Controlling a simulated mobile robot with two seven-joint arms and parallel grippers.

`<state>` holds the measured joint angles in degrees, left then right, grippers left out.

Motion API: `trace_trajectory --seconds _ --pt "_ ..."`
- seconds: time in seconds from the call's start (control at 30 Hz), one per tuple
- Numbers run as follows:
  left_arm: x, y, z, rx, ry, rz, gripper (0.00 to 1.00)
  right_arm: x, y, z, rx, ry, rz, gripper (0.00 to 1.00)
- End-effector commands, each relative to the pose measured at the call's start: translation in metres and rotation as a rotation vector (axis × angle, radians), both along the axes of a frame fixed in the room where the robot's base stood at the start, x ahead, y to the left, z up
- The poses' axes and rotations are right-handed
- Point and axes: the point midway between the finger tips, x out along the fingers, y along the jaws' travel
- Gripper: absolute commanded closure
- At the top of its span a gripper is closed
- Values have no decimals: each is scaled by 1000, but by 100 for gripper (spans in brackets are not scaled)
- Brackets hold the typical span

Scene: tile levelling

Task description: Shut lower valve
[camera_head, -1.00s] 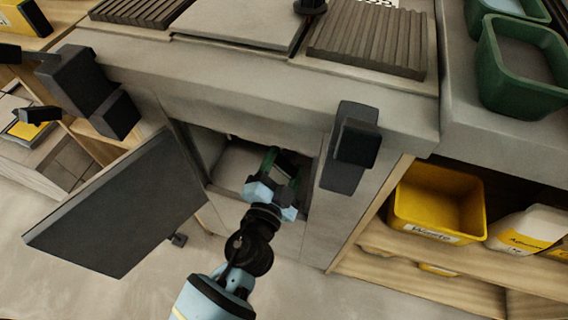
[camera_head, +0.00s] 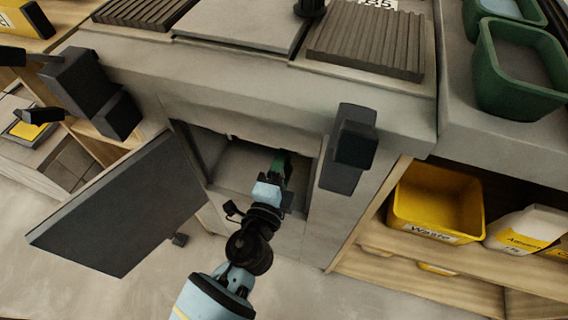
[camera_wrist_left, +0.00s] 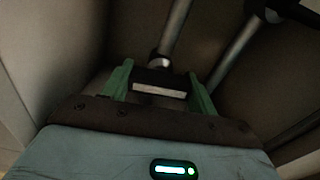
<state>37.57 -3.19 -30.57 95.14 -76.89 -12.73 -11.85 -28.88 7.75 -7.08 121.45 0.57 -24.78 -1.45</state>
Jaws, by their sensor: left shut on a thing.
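My left gripper (camera_head: 281,168) reaches into the open cabinet (camera_head: 235,165) under the counter. In the left wrist view its two green fingers (camera_wrist_left: 160,84) are shut on a dark, block-shaped valve handle (camera_wrist_left: 158,88) with a pale front edge. The handle sits at the end of a metal pipe (camera_wrist_left: 174,34). In the head view the gripper and the cabinet's shade hide the valve. My right gripper is not in view.
The dark cabinet door (camera_head: 120,208) hangs open at the left. A second pipe (camera_wrist_left: 235,48) runs close by, to the right. The cabinet walls are near. A yellow waste bin (camera_head: 437,200) stands on the right shelf.

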Motion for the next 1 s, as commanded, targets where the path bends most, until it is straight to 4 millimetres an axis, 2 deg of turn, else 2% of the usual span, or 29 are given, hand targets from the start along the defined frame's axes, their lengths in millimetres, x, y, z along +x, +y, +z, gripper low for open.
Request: trace_trajectory --seconds 0.2,0.47,0.5,0.63,0.67,1.0 --pt "0 0 -1 17 -4 1 65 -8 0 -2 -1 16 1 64" --pt "0 0 -1 16 -4 1 65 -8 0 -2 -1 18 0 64" --pt "0 0 -1 15 -4 1 39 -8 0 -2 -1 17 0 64" --pt "0 0 -1 15 -4 1 22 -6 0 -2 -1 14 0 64" --pt "0 0 -1 15 -4 1 20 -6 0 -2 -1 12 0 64" --pt "-4 1 -1 14 -2 0 20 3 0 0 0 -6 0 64"
